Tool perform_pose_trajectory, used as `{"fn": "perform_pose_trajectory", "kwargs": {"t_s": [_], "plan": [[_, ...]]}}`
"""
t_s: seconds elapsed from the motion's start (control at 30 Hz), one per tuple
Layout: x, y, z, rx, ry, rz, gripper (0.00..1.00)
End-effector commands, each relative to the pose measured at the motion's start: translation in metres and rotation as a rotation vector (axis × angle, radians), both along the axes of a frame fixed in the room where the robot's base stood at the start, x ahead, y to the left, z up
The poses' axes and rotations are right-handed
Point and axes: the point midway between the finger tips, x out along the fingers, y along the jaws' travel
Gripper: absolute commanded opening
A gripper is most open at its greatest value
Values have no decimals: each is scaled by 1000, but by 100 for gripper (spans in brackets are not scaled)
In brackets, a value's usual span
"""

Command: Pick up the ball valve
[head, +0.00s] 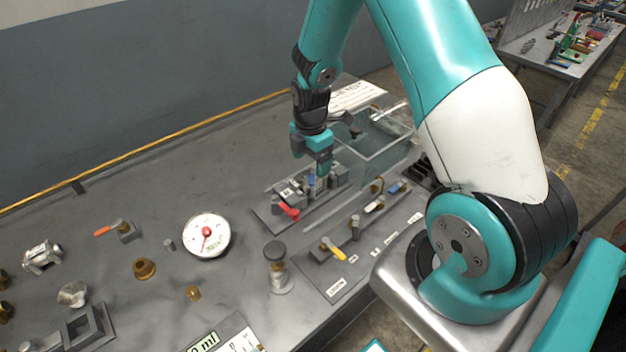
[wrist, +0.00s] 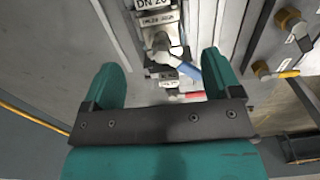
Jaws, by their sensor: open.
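Several lever-handled valves stand on the grey bench; I cannot tell which one the task names. My gripper (head: 320,166) points down over a rack holding a blue-handled valve and a red-handled valve (head: 289,211). In the wrist view my gripper (wrist: 162,80) is open, with nothing held between its green fingers. The blue-handled valve (wrist: 185,62) lies ahead, between and beyond the fingertips. The red-handled valve also shows there (wrist: 188,96), partly behind the gripper.
A clear-walled bin (head: 375,145) stands just right of my gripper. A yellow-handled valve (head: 330,247) sits on a labelled board nearer the front edge. A round gauge (head: 207,236), a glass-bodied part (head: 277,270) and brass fittings (head: 144,269) lie leftward. The rear left bench is clear.

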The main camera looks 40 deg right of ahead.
Motion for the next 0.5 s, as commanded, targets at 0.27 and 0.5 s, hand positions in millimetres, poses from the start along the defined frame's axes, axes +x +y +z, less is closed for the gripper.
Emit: {"fn": "perform_pose_trajectory", "kwargs": {"t_s": [0.27,0.5], "plan": [[-5,-4,-25,2,6,-1,84],[-4,-4,-52,0,1,0,84]]}}
